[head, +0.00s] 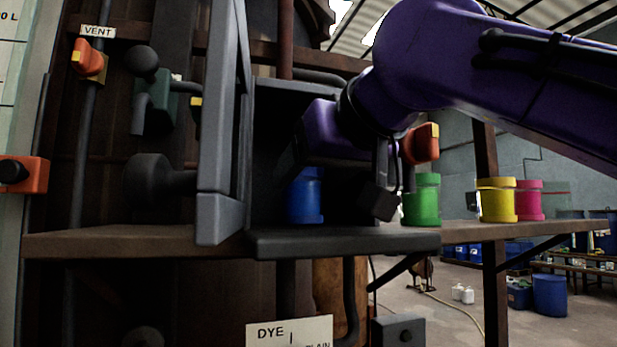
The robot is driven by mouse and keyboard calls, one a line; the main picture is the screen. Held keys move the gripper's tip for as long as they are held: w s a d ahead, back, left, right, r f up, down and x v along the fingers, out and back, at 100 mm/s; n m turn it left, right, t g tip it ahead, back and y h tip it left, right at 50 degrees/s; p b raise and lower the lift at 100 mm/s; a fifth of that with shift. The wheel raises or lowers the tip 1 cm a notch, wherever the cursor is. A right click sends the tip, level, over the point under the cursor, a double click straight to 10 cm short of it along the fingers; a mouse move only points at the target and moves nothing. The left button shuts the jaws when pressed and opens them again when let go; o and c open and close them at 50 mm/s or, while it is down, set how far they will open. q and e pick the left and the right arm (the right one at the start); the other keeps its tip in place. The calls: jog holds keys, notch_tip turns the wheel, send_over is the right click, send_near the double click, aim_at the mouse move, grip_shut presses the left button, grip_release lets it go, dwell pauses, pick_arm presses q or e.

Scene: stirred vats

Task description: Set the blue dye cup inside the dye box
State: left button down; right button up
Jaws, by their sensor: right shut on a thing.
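The dye box (345,242) is a dark open-fronted box on the shelf, with its grey door (220,130) swung open at the left. The blue dye cup (305,198) is upright within the box opening, low down near its floor. Whether its base touches the floor is hard to tell. My right gripper (348,198) reaches into the opening from the upper right and is shut on the blue cup. A dark fingertip shows right of the cup; the rest of the grip is in shadow. My left gripper is not in view.
A green cup (422,200) stands just right of the box. Yellow (496,200) and pink (529,200) cups stand farther right on the shelf (130,243). Orange-handled valves and dark pipes are at the left. An orange part (421,143) shows above the green cup.

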jog(key=shift+s+d, duration=0.1)
jog(key=shift+s, duration=0.3)
jog(key=shift+f, duration=0.15)
jog(key=o, duration=1.2)
jog(key=shift+w+a, duration=0.2)
jog(key=shift+w, duration=0.1)
jog(key=shift+o, duration=0.4)
jog(key=shift+w+a+f, duration=0.1)
jog(key=shift+w, duration=0.2)
jog(key=shift+s+d+r, duration=0.2)
jog(key=shift+s+r, duration=0.1)
jog(key=shift+r, duration=0.05)
jog(key=b+v, duration=0.2)
jog(key=v, duration=0.2)
jog(key=shift+s+f, duration=0.1)
jog(key=shift+s, duration=0.05)
jog(key=v, duration=0.7)
jog(key=shift+d+r+b, duration=0.2)
jog(key=shift+r+b, duration=0.05)
jog(key=shift+b, duration=0.05)
jog(key=shift+s+d+f, duration=0.1)
jog(key=shift+s, duration=0.1)
